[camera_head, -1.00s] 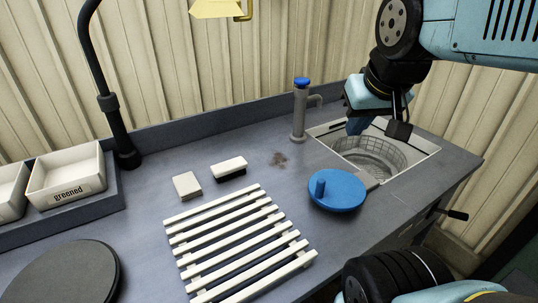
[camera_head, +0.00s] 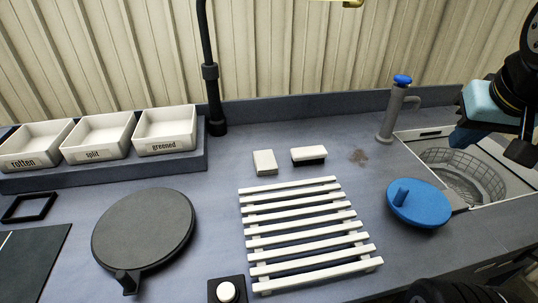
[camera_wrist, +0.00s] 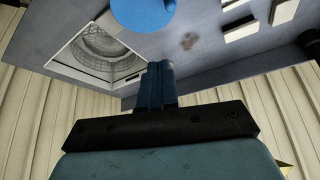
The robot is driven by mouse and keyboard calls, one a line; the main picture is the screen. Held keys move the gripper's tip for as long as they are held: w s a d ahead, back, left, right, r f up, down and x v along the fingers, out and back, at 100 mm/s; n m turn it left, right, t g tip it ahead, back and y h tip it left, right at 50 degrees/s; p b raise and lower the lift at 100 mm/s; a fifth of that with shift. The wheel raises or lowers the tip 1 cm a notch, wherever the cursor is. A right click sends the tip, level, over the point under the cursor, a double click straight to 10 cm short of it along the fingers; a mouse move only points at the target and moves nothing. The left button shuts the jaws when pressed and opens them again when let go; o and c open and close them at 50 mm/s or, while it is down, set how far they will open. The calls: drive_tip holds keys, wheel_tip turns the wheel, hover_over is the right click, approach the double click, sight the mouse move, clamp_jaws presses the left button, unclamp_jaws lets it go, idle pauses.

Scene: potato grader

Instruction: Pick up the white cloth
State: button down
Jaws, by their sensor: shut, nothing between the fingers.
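The white cloth (camera_head: 264,162) appears as a small folded off-white pad, flat on the grey worktop behind the slatted white rack, just left of a white-topped brush (camera_head: 309,155). In the wrist view the cloth (camera_wrist: 283,12) shows near the top right edge.
A tap with a blue top (camera_head: 396,108), a blue round lid (camera_head: 418,203) and the sink (camera_head: 455,172) stand right of the cloth. A black lamp post (camera_head: 213,95) rises to its left. White labelled bins (camera_head: 165,131) and a dark round plate (camera_head: 143,235) lie further left.

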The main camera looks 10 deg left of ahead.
sight(265, 159)
drive_tip(key=c, duration=1.8)
unclamp_jaws()
